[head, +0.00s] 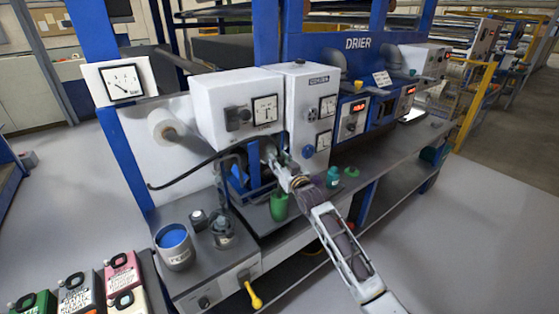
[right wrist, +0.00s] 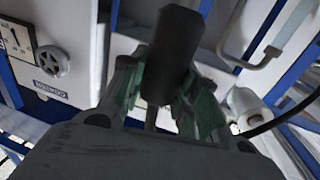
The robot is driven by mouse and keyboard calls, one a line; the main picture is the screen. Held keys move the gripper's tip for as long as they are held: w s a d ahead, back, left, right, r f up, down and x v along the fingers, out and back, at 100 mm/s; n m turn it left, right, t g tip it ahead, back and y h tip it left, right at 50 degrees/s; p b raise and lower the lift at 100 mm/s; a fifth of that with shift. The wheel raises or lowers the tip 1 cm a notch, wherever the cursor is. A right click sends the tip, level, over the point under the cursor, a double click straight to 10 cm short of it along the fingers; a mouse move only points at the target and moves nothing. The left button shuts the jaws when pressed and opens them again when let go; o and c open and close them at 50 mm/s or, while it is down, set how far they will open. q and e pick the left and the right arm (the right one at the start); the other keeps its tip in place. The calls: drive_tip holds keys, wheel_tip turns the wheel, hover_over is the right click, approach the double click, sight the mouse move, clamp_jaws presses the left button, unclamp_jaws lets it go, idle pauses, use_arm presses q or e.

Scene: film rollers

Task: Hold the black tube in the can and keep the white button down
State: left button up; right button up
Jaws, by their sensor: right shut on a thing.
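My right gripper (head: 271,160) is beside the blue post, below the white control boxes. In the right wrist view its green-padded fingers (right wrist: 170,92) are shut on a dark cylinder (right wrist: 172,50). I cannot tell whether this cylinder is part of the black tube. A thin black tube (head: 187,176) curves below the white roll, one end free at the left; it also shows in the right wrist view (right wrist: 292,116). A grey can (head: 175,258) with blue contents stands on the lower left bench, apart from the gripper. My left gripper is out of view.
A dark pot (head: 222,238) stands right of the can. A green container (head: 279,207) and a teal bottle (head: 333,176) stand near my right arm. Coloured canisters (head: 122,272) are at lower left. A yellow lever (head: 253,295) sticks out from the bench front.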

drive_tip(key=shift+f+b, duration=2)
drive_tip(key=shift+f, duration=2.55)
drive_tip(key=shift+f+b, duration=0.25)
drive_tip(key=shift+b, duration=0.15)
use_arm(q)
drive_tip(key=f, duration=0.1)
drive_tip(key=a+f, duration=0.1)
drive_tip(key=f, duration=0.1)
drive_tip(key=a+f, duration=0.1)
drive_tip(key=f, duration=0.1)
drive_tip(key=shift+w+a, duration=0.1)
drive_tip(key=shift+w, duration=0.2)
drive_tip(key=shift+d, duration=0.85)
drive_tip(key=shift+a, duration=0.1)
